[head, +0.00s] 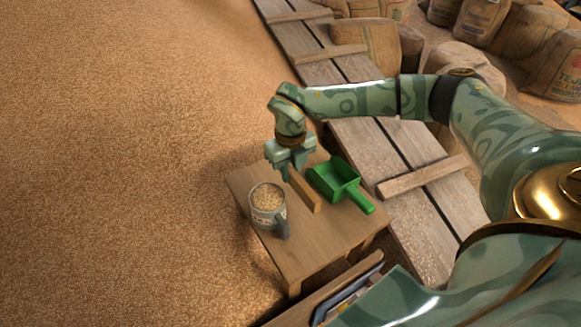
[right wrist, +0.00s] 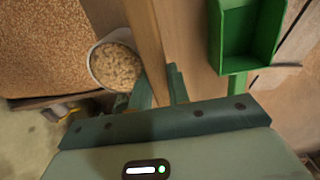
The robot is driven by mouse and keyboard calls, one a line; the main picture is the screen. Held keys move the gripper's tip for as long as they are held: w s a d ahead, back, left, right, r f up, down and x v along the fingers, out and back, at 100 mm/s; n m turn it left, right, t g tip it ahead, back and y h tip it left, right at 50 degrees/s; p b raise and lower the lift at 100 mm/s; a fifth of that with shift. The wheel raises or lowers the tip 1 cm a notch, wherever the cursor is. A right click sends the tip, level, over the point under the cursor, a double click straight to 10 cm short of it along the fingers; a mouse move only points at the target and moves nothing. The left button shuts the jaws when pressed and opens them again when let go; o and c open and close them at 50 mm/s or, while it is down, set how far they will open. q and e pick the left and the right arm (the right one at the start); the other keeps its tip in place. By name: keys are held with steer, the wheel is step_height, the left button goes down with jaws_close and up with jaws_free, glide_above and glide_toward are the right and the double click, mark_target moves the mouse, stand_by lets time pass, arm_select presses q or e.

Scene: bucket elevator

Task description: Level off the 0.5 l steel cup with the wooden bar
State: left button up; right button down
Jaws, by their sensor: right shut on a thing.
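The steel cup (head: 268,206) stands upright on the small wooden table (head: 300,249), filled with grain to about its rim. Its handle points toward the lower right. The cup also shows in the right wrist view (right wrist: 116,64). My right gripper (head: 290,172) is shut on the wooden bar (head: 304,192), just right of the cup. In the right wrist view the bar (right wrist: 146,45) runs up from between the fingers, beside the cup's rim. I cannot tell whether the bar touches the table. My left gripper is not in view.
A green scoop (head: 335,180) lies on the table right of the bar. A plank walkway (head: 370,150) runs behind and right of the table. Loose grain (head: 130,160) covers the left. Full sacks (head: 368,48) stand at the back.

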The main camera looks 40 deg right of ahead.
steer(key=shift+a+f+b, duration=0.15)
steer(key=shift+f+b, duration=0.35)
steer(key=shift+f, duration=0.3)
steer(key=shift+a+f, duration=0.15)
steer(key=shift+a+b, duration=0.35)
steer(key=shift+a, duration=0.6)
steer(key=a+r+p, duration=0.3)
steer(key=a+r, duration=0.2)
steer(key=a, duration=0.6)
steer(key=shift+w+a, duration=0.4)
